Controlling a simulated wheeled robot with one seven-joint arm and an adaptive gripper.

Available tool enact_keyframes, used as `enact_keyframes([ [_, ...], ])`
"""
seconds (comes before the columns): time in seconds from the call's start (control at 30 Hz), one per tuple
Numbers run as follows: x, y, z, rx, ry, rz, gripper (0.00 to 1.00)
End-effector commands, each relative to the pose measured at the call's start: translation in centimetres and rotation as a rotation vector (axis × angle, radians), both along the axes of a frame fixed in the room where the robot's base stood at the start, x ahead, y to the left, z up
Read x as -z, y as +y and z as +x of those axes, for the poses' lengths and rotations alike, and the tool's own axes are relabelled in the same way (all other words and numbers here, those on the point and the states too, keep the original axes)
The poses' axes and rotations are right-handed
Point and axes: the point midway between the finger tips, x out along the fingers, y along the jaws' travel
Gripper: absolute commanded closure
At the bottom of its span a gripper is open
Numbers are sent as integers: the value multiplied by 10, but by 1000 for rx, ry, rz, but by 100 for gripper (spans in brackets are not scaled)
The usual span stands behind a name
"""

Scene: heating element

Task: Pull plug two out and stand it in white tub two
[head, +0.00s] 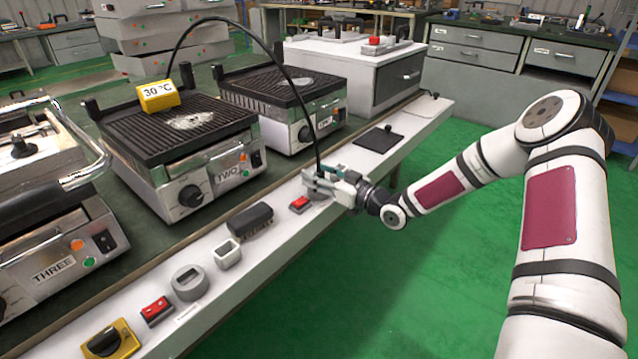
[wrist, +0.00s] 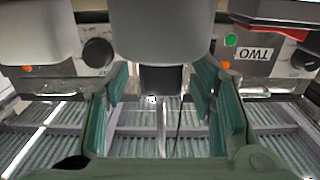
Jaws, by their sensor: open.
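My gripper (head: 322,183) is open at a socket post on the white ledge. Its teal fingers (wrist: 163,105) stand on either side of a dark plug (wrist: 162,80) in the upside-down wrist view. The plug sits on the end of a grey round post (wrist: 163,30); I cannot tell whether the fingers touch it. A black cable (head: 300,95) rises from there and arcs back over the grills. In the head view the fingers largely hide the plug. A small white square tub (head: 228,253) stands on the ledge, left of the gripper; its number is not legible.
Grill TWO (head: 185,145) stands behind, with a yellow 30 °C display (head: 158,95). A black pad (head: 378,139) lies farther right.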

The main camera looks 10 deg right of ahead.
Motion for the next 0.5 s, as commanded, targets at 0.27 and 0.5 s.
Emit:
enact_keyframes([
  [0.27, -1, 0, 0, 0, 0, 0, 81],
  [0.5, -1, 0, -1, -1, -1, 1, 100],
])
